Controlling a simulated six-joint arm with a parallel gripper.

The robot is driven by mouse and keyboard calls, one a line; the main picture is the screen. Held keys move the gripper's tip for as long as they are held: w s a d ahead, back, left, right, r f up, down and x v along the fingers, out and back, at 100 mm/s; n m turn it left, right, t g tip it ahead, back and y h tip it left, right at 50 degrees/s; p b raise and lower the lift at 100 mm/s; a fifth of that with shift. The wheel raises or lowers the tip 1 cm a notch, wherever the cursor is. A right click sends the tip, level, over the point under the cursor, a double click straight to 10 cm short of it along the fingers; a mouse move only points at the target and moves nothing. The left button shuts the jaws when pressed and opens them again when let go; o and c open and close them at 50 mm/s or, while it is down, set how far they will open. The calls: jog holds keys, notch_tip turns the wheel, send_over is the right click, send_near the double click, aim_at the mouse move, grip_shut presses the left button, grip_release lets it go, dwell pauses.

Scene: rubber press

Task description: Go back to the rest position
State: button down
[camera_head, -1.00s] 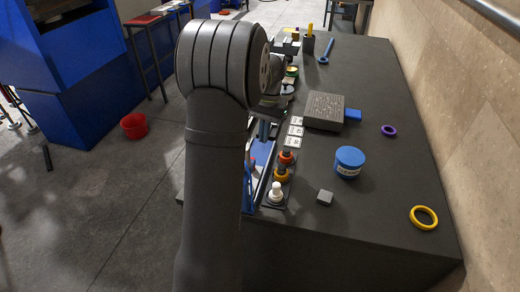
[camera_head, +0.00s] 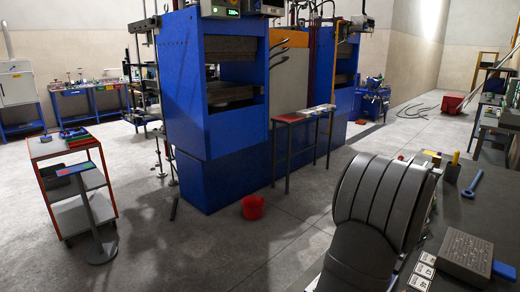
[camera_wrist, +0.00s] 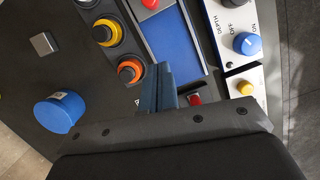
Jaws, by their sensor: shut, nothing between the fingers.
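My gripper (camera_wrist: 163,92) shows in the wrist view with its dark blue fingers together and nothing between them. It is over a control panel (camera_wrist: 185,60) with a blue inset, close to an orange-ringed push button (camera_wrist: 130,70). Whether the fingertips touch anything I cannot tell. In the head view my arm's thick grey joint stands at the lower right, in front of the dark workbench (camera_head: 455,212), and the gripper itself is hidden.
A yellow-ringed button (camera_wrist: 106,32), a blue knob (camera_wrist: 247,43), a blue jar (camera_wrist: 60,112) and a grey cube (camera_wrist: 44,44) lie around my gripper. A perforated grey block (camera_head: 465,255) is on the bench. The blue press (camera_head: 213,85) and red bucket (camera_head: 253,207) stand left.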

jog(key=x, duration=0.8)
jog(key=shift+s+a+f, duration=0.15)
jog(key=shift+a, duration=0.05)
jog(key=shift+s+a+r, duration=0.2)
jog(key=shift+s+a, duration=0.45)
jog(key=shift+a, duration=0.3)
jog(key=shift+s+a+f, duration=0.1)
jog(key=shift+s+a, duration=0.25)
jog(key=shift+a, duration=0.2)
